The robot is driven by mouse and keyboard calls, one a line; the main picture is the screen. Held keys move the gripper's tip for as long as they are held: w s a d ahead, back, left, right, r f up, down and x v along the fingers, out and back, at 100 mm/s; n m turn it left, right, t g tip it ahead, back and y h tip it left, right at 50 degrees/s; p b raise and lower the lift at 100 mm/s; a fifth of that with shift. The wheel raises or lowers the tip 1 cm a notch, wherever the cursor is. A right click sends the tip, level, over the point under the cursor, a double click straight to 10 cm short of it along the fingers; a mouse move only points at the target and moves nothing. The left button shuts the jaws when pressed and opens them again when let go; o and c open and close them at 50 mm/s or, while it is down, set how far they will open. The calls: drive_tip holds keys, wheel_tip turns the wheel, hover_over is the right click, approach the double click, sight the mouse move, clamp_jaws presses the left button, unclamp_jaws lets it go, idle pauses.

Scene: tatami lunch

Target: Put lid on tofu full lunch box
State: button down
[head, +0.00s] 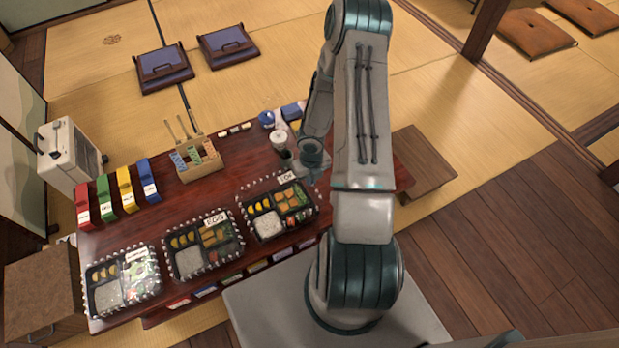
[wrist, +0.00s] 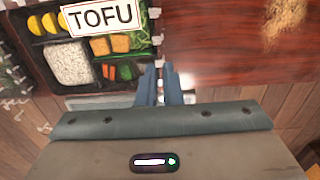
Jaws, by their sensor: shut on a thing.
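The tofu lunch box (head: 262,240) is a black tray near the right end of the low red table, filled with rice, yellow slices, fried tofu and vegetables. A white TOFU label (wrist: 103,17) lies over it, also seen in the head view (head: 287,177). A clear lid, hard to make out, shows mainly as a pale dashed rim (wrist: 155,40) over or beside the box; I cannot tell whether it is seated. My gripper (wrist: 160,72) is at the box's edge, its fingers close together, shut on what appears to be the lid's edge.
An EGG lunch box (head: 205,262) and another lunch box (head: 122,290) stand to the left on the table (head: 165,210). Coloured packets (head: 117,193), a wooden holder (head: 200,170) and a white cup (head: 279,138) stand behind. Bare tabletop lies between.

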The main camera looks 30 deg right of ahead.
drive_tip(key=shift+f+b, duration=1.15)
drive_tip(key=shift+f, duration=0.15)
drive_tip(key=shift+f+b, duration=0.65)
drive_tip(key=shift+f, duration=0.25)
drive_tip(key=shift+f+b, duration=0.6)
drive_tip(key=shift+f, duration=0.65)
idle(0.9)
idle(0.3)
drive_tip(key=c, duration=0.9)
unclamp_jaws()
drive_tip(key=shift+c, duration=0.2)
drive_tip(key=shift+r, duration=0.1)
drive_tip(key=shift+r+p, duration=3.9)
drive_tip(key=shift+p, duration=0.3)
